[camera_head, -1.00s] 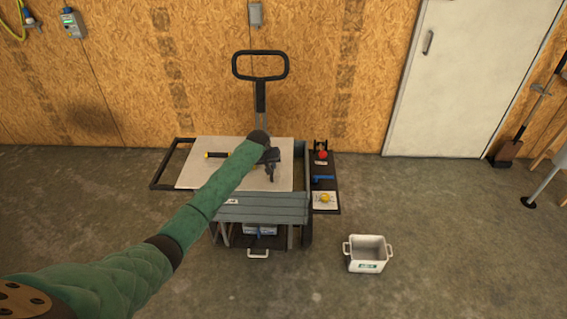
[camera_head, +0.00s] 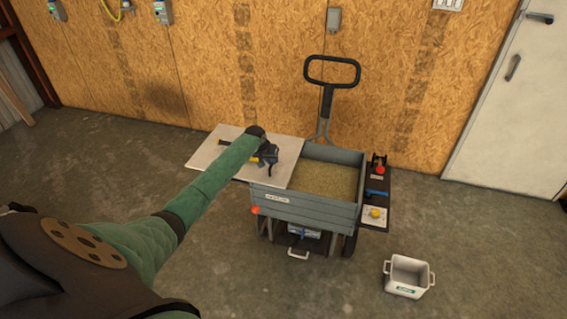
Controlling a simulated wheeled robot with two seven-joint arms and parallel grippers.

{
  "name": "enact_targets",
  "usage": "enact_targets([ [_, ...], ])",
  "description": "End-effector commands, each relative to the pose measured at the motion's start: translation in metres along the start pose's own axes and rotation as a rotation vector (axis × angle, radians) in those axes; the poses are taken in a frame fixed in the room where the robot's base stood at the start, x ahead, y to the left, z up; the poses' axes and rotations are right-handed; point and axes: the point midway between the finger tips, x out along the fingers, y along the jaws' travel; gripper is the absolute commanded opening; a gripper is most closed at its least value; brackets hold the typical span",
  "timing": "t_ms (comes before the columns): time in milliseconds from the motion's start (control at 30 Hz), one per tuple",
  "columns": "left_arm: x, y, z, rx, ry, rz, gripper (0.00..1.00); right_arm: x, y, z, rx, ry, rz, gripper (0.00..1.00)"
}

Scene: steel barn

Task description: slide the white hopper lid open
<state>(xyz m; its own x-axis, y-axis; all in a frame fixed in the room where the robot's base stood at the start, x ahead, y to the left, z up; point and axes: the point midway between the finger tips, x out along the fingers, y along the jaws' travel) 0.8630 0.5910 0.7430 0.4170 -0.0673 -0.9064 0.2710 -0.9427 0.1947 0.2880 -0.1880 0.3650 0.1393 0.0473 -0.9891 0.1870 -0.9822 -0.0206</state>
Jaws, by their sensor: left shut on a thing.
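The white hopper lid (camera_head: 207,158) is a flat panel lying over the left part of the grey hopper cart (camera_head: 312,205) and reaching well past its left side. The right part of the hopper is uncovered and shows tan grain-like fill (camera_head: 330,180). A black and yellow bar handle (camera_head: 224,145) lies across the lid. My left gripper (camera_head: 268,160) is at this handle and shut on it; my forearm and wrist hide part of the bar. My right gripper is not in view.
A dark side shelf (camera_head: 385,197) on the cart's right carries a red knob, a blue item and a yellow button. A white bin (camera_head: 409,276) stands on the floor at right. The cart's black push handle (camera_head: 331,73) rises behind. Floor at left is clear.

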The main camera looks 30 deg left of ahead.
Motion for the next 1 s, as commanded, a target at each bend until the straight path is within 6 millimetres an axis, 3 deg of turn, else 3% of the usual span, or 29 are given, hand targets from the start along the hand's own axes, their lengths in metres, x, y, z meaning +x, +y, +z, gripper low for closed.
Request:
enact_targets([
  [233,-0.005,-0.022,-0.003,-0.001,0.002,0.000,0.00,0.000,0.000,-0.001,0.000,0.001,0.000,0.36],
  [667,-0.005,-0.025,-0.003,0.000,0.003,0.000,0.00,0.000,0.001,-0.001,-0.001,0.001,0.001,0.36],
  [700,-0.005,-0.024,-0.003,0.000,0.003,0.001,0.16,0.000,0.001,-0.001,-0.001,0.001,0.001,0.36],
  [800,-0.005,-0.024,-0.003,0.000,0.002,0.001,0.34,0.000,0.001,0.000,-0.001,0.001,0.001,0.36],
  [1000,-0.005,-0.024,-0.002,0.000,0.001,0.001,0.34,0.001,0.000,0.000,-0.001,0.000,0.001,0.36],
])
